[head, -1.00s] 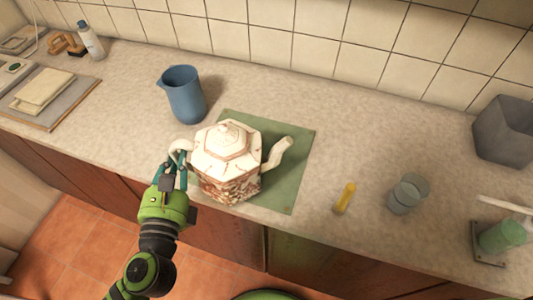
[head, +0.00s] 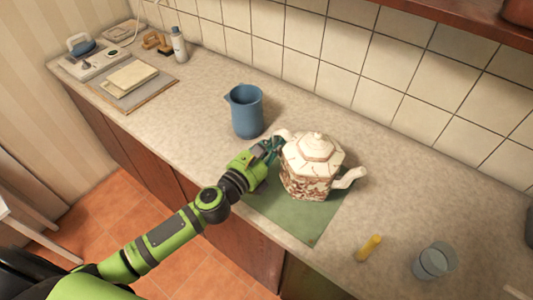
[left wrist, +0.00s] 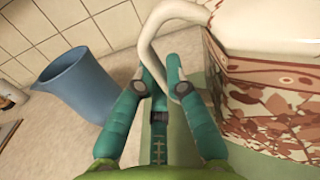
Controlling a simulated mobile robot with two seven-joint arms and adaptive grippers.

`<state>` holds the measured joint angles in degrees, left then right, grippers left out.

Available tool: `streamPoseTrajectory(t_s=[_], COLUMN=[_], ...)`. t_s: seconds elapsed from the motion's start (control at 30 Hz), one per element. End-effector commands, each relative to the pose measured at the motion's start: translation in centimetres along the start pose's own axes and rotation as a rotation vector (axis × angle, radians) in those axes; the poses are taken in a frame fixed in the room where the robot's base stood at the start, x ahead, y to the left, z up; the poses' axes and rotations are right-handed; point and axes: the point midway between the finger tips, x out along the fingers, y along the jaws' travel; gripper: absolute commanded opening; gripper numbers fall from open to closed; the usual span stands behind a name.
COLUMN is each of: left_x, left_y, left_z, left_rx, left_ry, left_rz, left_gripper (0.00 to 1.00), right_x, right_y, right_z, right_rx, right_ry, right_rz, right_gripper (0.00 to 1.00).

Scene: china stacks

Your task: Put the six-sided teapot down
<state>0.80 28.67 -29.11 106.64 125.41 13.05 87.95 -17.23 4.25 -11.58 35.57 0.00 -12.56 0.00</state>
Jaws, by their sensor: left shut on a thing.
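The six-sided teapot (head: 310,170), white with a reddish-brown pattern, is upright over the back part of the green mat (head: 305,222). Its spout points right, and its base hides part of the mat. I cannot tell whether the base touches the mat. My left gripper (head: 274,146) is at the teapot's handle, on its left side. In the left wrist view the fingers (left wrist: 165,82) are shut on the white handle (left wrist: 152,50), with the teapot's patterned body (left wrist: 275,105) close on the right. My right gripper is not in view.
A blue jug (head: 245,112) stands just left of the handle, close to my left gripper. A yellow object (head: 369,248) and a clear glass (head: 434,261) are at the front right. A board with a folded cloth (head: 131,80) lies far left. The tiled wall is behind.

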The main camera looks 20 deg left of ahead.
Motion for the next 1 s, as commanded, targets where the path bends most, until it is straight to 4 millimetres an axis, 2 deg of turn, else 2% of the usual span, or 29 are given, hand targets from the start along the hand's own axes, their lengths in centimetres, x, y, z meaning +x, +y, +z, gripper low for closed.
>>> streamPoseTrajectory(t_s=[0.1,0.3,0.43,0.6,0.7,1.0], left_x=[0.9,1.6,1.7,1.7,1.7,1.7], left_y=[2.5,4.8,5.2,5.5,5.7,5.7], left_z=[-1.2,-1.9,-2.5,-5.0,-5.8,-5.9], left_rx=[-0.006,-0.007,-0.009,-0.013,-0.01,-0.007], left_ry=[-0.006,-0.008,-0.006,-0.005,-0.006,-0.007], left_rz=[0.001,-0.001,-0.002,0.0,-0.001,-0.003], left_gripper=[0.0,0.0,0.0,0.0,0.0,0.0], right_x=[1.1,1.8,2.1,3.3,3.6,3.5], right_y=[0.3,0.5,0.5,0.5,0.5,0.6], right_z=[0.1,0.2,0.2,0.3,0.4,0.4], right_rx=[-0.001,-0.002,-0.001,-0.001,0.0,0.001], right_ry=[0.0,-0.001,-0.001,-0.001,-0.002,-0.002], right_rz=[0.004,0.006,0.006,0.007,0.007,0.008], right_gripper=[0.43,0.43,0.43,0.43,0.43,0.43])
